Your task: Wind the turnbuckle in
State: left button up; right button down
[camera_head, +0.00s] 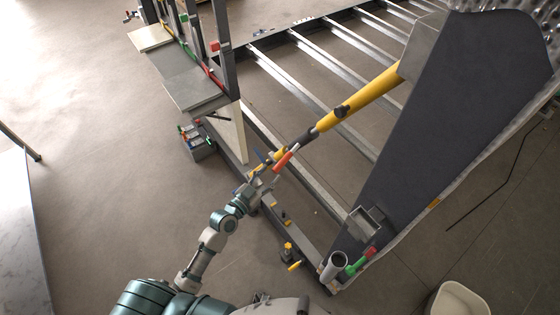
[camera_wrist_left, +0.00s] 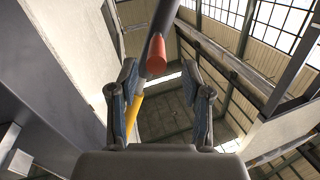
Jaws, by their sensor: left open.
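The turnbuckle (camera_head: 360,98) is a long yellow rod with a dark middle section. It runs slanting from the grey panel at the upper right down to the frame's lower rail. A red-orange handle end (camera_head: 283,162) sticks out near its lower end. In the left wrist view the handle's red tip (camera_wrist_left: 156,58) shows between and beyond the fingers, with the yellow rod (camera_wrist_left: 133,113) behind. My left gripper (camera_head: 267,176) is close to the turnbuckle's lower end, and its fingers (camera_wrist_left: 160,75) are open with nothing gripped. My right gripper is out of view.
The metal frame has several parallel crossbars (camera_head: 315,64). A large dark panel (camera_head: 440,120) stands at the right. Grey and white shelves (camera_head: 185,75) rise at the upper left. A grey tube (camera_head: 335,266) and a white bin (camera_head: 458,300) are at the lower right. Floor at left is clear.

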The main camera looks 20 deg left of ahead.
aim_at(283, 165)
pick_arm(q)
jog(key=x, duration=0.3)
jog(key=d+x, duration=0.1)
jog(key=x, duration=0.2)
jog(key=shift+d+r, duration=0.1)
jog(key=shift+d, duration=0.1)
jog(key=shift+w, duration=0.3)
jog(key=shift+w+a, duration=0.15)
jog(key=shift+a, duration=0.55)
jog(key=shift+c, duration=0.3)
jog(key=shift+d, duration=0.25)
jog(key=c, duration=0.8)
jog(key=shift+d, duration=0.25)
grip_shut()
jog(key=shift+a, duration=0.15)
